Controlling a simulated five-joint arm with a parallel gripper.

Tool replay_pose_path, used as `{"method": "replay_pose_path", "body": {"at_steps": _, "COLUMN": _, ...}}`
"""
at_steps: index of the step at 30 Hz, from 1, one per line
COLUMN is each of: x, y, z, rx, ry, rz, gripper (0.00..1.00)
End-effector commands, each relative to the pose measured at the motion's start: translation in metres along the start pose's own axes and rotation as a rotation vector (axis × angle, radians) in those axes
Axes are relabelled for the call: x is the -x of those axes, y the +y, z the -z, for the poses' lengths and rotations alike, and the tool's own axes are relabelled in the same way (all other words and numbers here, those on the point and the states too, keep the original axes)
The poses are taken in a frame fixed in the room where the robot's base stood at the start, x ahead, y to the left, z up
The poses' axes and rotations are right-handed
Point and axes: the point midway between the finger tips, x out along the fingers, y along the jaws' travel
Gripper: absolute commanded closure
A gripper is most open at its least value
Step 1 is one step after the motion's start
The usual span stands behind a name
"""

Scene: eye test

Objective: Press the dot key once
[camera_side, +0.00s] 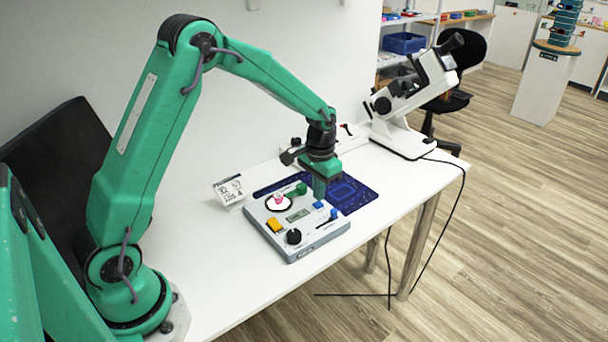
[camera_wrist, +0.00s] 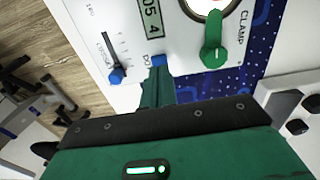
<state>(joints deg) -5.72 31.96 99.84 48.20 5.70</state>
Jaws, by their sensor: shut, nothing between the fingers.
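The dot key is a small blue key on the white control panel (camera_side: 262,222). It shows in the side view (camera_side: 318,205) and in the wrist view (camera_wrist: 158,60), beside a label that reads "DO" with the rest hidden. My gripper (camera_side: 320,194) is shut and empty, pointing down at the panel's back right part. In the wrist view its green fingers (camera_wrist: 157,90) end right at the key's near edge and cover part of it. I cannot tell whether the tips touch the key or hover just above.
A green clamp lever (camera_wrist: 212,50) and a blue-knobbed slider (camera_wrist: 116,76) flank the key. The panel also has a display (camera_side: 298,215), an orange key (camera_side: 274,225), a black knob (camera_side: 293,236) and a round dish (camera_side: 270,207) with a pink item. A microscope (camera_side: 415,90) stands behind.

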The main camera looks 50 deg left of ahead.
Motion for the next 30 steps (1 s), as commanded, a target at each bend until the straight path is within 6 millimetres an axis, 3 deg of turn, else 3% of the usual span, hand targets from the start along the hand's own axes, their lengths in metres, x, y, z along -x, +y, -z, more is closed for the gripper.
{"method": "replay_pose_path", "body": {"at_steps": 30, "x": -0.0089, "y": 0.0000, "z": 0.0000, "rx": 0.000, "ry": 0.000, "rz": 0.000, "gripper": 1.00}}
